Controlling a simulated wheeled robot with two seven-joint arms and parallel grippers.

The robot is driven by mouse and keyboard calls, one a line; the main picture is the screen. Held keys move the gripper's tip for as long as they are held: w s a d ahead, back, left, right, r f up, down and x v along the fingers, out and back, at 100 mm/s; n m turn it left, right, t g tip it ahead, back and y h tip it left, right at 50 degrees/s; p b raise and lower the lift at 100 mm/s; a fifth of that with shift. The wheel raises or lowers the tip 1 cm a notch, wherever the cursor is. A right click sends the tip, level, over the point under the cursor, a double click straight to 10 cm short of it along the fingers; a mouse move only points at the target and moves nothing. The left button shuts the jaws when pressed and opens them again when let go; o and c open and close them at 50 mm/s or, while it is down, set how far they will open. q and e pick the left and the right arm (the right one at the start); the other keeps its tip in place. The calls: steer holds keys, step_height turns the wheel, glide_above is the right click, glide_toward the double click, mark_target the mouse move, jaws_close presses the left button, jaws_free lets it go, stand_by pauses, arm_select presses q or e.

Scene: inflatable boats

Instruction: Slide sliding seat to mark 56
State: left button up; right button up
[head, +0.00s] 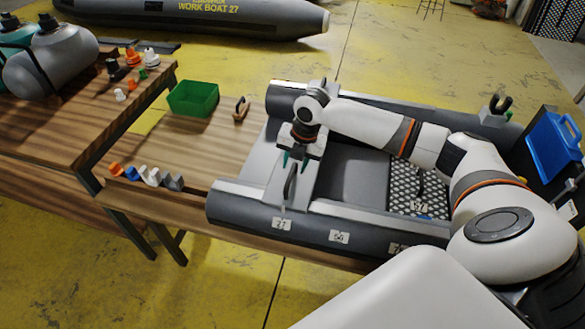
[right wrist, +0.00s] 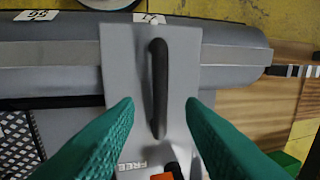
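The sliding seat (head: 273,165) is a light grey plank across the dark grey inflatable boat (head: 235,207), with a black handle (head: 290,183) on top. Its near end is beside the leftmost number tag (head: 281,223), which seems to read 27. The tag to its right (head: 338,236) looks like 56 or 66. My right gripper (head: 294,162) is above the seat. In the right wrist view, its green fingers (right wrist: 160,106) are open on either side of the handle (right wrist: 158,88), with gaps visible. "FREE" and a red-orange part (right wrist: 170,172) show on the seat there. My left gripper is not in view.
A green bin (head: 194,98) and a small clamp-like item (head: 240,108) lie on the wooden table left of the boat. Several small fittings (head: 150,176) sit at its left edge. A patterned panel (head: 405,188) lies inside the boat, right of the seat.

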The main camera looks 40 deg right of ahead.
mark_target(292, 174)
steer(key=shift+w+a+f, duration=0.1)
steer(key=shift+f, duration=0.7)
steer(key=shift+w+a+f, duration=0.1)
steer(key=shift+f, duration=0.7)
jaws_close()
